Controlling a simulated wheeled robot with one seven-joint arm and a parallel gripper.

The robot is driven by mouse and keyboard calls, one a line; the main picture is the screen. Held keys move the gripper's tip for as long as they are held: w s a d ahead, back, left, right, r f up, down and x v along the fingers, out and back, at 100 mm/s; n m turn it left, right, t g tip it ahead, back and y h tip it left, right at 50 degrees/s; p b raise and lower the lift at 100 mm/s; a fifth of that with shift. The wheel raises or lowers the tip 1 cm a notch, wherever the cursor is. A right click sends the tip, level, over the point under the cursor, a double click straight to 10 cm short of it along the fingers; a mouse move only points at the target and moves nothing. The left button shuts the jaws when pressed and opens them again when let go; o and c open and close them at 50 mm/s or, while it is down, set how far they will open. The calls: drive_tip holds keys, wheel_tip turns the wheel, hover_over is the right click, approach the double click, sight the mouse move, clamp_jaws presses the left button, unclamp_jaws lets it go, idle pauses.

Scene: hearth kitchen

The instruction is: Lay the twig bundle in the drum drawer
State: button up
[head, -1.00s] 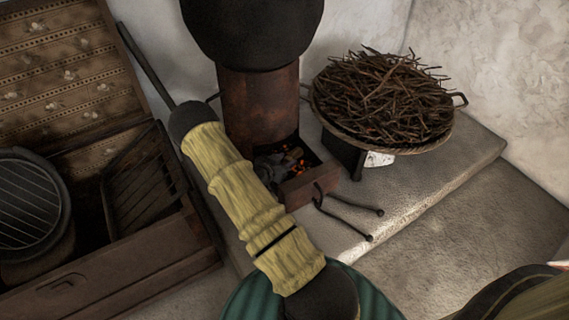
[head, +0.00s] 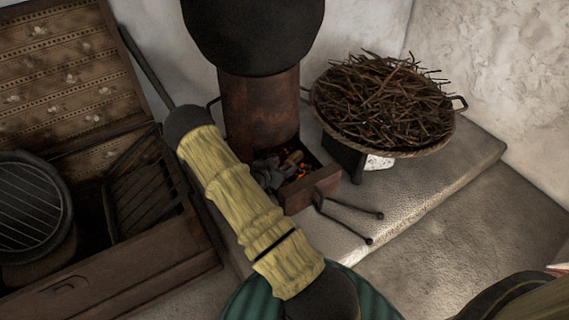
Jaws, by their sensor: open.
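The drum drawer (head: 313,187) sticks out from the foot of the rusty drum (head: 260,110). Glowing embers and dark lumps show inside it. A few short brown pieces (head: 293,159) lie at its back, too small to tell whether they are the twig bundle. Many loose twigs (head: 385,98) are heaped on a round woven tray (head: 412,151) right of the drum.
Tongs (head: 345,218) lie on the stone ledge (head: 430,190) by the drawer. An open chest (head: 120,265) with a patterned lid, a round grill (head: 30,205) and a rack (head: 140,195) fills the left. A black pot (head: 252,35) sits on the drum. The ledge's right front is clear.

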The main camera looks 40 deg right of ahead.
drive_tip(key=p+v, duration=0.3)
drive_tip(key=v, duration=0.7)
drive_tip(key=shift+s+a+r, duration=0.1)
drive_tip(key=shift+a+r, duration=0.05)
drive_tip(key=shift+a, duration=0.05)
drive_tip(key=a+r+n+t+y, duration=0.1)
drive_tip(key=a+r+n+y, duration=0.6)
drive_tip(key=a+r+y, duration=0.45)
drive_tip(key=s+a+r+n+g+y, duration=0.1)
drive_tip(key=s+a+r+n+g, duration=0.1)
drive_tip(key=s+r+n, duration=0.5)
drive_tip(key=s+a+r, duration=0.1)
drive_tip(key=s+r, duration=0.3)
drive_tip(key=s, duration=0.3)
drive_tip(key=shift+g, duration=0.4)
